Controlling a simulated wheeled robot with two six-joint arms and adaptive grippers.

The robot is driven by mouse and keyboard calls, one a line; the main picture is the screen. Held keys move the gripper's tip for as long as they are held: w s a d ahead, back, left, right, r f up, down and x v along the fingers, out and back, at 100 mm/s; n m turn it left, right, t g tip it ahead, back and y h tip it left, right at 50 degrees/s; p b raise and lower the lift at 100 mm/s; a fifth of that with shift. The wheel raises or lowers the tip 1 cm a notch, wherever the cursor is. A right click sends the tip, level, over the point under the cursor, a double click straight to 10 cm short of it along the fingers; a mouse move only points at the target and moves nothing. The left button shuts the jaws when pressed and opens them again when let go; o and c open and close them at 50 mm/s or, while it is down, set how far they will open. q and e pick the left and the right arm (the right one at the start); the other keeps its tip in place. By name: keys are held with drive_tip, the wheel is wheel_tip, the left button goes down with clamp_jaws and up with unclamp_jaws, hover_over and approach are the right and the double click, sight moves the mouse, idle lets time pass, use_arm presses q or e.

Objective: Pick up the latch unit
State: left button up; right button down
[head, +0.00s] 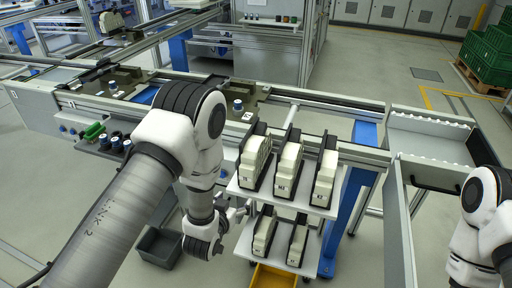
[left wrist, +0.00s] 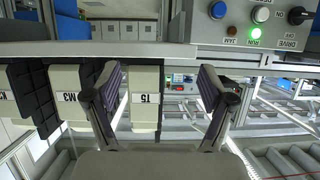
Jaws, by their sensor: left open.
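Several cream units in black holders stand on a two-level rack; which one is the latch unit I cannot tell. On the upper shelf are a left unit (head: 254,160), a middle unit (head: 287,170) and a right unit (head: 325,177). Two more, one of them a lower left unit (head: 264,232), stand on the lower shelf. My left gripper (head: 238,214) is beside the rack's left side. In the left wrist view my left gripper (left wrist: 160,98) is open and empty, with the unit marked T5 (left wrist: 145,112) beyond its fingers and the M3 unit (left wrist: 68,100) to the left. My right gripper is out of view.
A conveyor line (head: 345,150) runs behind the rack. A dark grey bin (head: 160,246) stands on the floor left of it, and a yellow bin (head: 273,277) sits below. A grey metal chute (head: 425,140) is at the right. A control panel (left wrist: 255,25) shows close in the wrist view.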

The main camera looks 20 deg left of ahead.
sight(248, 151)
use_arm(q)
drive_tip(key=w+r+t, duration=0.1)
drive_tip(key=w+r, duration=0.1)
drive_tip(key=r, duration=0.2)
drive_tip(key=w+d+r+t+p, duration=0.1)
drive_tip(key=w+r+t, duration=0.1)
drive_tip(key=r, duration=0.2)
drive_tip(key=w+d+r+t, duration=0.1)
drive_tip(key=r, duration=0.3)
drive_tip(key=shift+w+r+h+p, duration=0.3)
drive_tip(key=shift+w+r+p, duration=0.05)
drive_tip(key=shift+w+r, duration=0.05)
drive_tip(key=w+p, duration=0.3)
drive_tip(key=w, duration=0.4)
drive_tip(key=shift+w, duration=0.2)
drive_tip(key=shift+w+f, duration=0.15)
drive_tip(key=shift+d, duration=0.1)
clamp_jaws()
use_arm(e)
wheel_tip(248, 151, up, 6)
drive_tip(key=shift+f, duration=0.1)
